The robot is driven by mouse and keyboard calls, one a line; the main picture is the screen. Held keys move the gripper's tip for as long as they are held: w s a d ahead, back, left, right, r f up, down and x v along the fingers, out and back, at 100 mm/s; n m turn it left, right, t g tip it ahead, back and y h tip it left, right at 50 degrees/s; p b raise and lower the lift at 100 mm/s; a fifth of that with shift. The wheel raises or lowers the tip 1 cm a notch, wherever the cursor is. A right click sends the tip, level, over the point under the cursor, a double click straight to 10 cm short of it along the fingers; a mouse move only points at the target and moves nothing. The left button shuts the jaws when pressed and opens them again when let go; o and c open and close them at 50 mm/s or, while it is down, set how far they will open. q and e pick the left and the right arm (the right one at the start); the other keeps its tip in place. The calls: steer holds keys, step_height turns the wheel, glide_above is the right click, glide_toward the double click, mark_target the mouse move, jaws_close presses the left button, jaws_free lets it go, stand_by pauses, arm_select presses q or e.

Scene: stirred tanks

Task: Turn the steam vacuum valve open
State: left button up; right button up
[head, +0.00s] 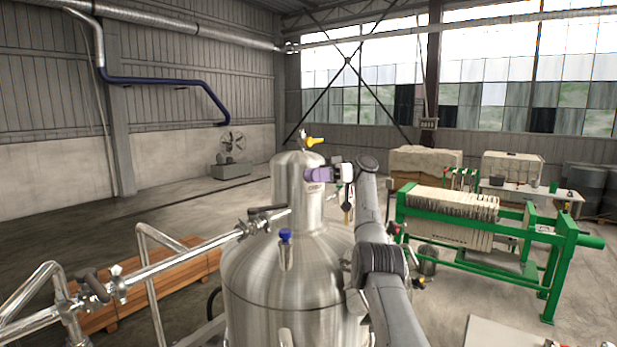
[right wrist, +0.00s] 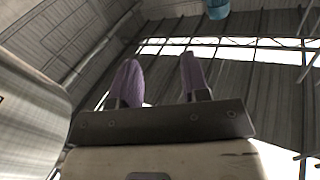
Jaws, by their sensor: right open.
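The steel tank (head: 290,275) stands in the middle of the head view, with a narrower neck (head: 290,190). A valve with a yellow handle (head: 315,141) sits on top of the neck. A blue-capped fitting (head: 285,237) is on the tank's shoulder, and a dark-handled valve (head: 266,211) is on the pipe at its left. No label shows which one is the steam vacuum valve. My right gripper (head: 314,175) is below the yellow handle, in front of the neck. Its purple fingers stand apart and empty in the right wrist view (right wrist: 160,80). My left gripper is not visible.
A steel pipe (head: 185,257) with another dark-handled valve (head: 92,285) runs in from the left. Wooden planks (head: 185,265) lie behind it. A green-framed filter press (head: 560,265) stands at right. Open floor lies behind the tank.

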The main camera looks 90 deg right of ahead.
steer(key=shift+s+a+r, duration=0.1)
steer(key=shift+s+r, duration=0.3)
steer(key=shift+s, duration=0.25)
steer(key=shift+c, duration=0.3)
